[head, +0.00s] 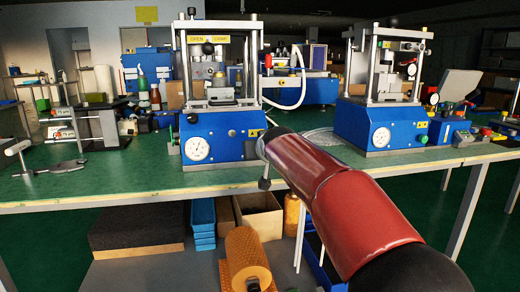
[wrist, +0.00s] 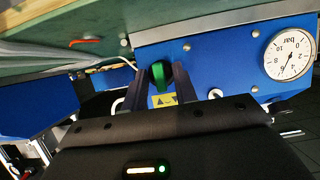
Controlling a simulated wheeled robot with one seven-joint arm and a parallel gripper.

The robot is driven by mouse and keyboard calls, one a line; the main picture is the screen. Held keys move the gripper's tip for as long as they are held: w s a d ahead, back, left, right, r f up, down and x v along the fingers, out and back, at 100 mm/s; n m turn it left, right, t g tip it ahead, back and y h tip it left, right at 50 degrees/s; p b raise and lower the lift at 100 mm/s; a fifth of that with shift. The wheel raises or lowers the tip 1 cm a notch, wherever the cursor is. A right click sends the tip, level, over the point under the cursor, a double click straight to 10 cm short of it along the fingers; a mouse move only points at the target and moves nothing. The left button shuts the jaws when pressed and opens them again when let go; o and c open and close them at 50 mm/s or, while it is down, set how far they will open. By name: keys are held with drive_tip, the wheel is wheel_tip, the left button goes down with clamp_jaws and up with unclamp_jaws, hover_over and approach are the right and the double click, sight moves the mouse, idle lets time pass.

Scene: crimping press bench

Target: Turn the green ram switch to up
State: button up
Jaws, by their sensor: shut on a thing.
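The green ram switch (wrist: 158,74) shows in the wrist view on the blue front of a press base, above a yellow warning label (wrist: 164,100) in that picture. My gripper (wrist: 159,82) has its two dark fingers on either side of the switch and is shut on it. In the head view my gripper (head: 263,146) is at the right end of the left press's blue base (head: 222,133). The switch is hidden there behind my gripper and arm. I cannot tell the switch's exact angle.
The pressure gauge (head: 197,149) is left of my gripper; it also shows in the wrist view (wrist: 289,54). A second blue press (head: 368,126) stands to the right on the green bench (head: 130,170). Thin tubing (head: 320,136) lies between the presses.

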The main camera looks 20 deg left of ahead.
idle(0.4)
drive_tip(key=o, duration=0.6)
drive_tip(key=b+v, duration=0.1)
drive_tip(key=v, duration=0.6)
drive_tip(key=shift+s+d+r, duration=0.15)
drive_tip(key=shift+s, duration=0.2)
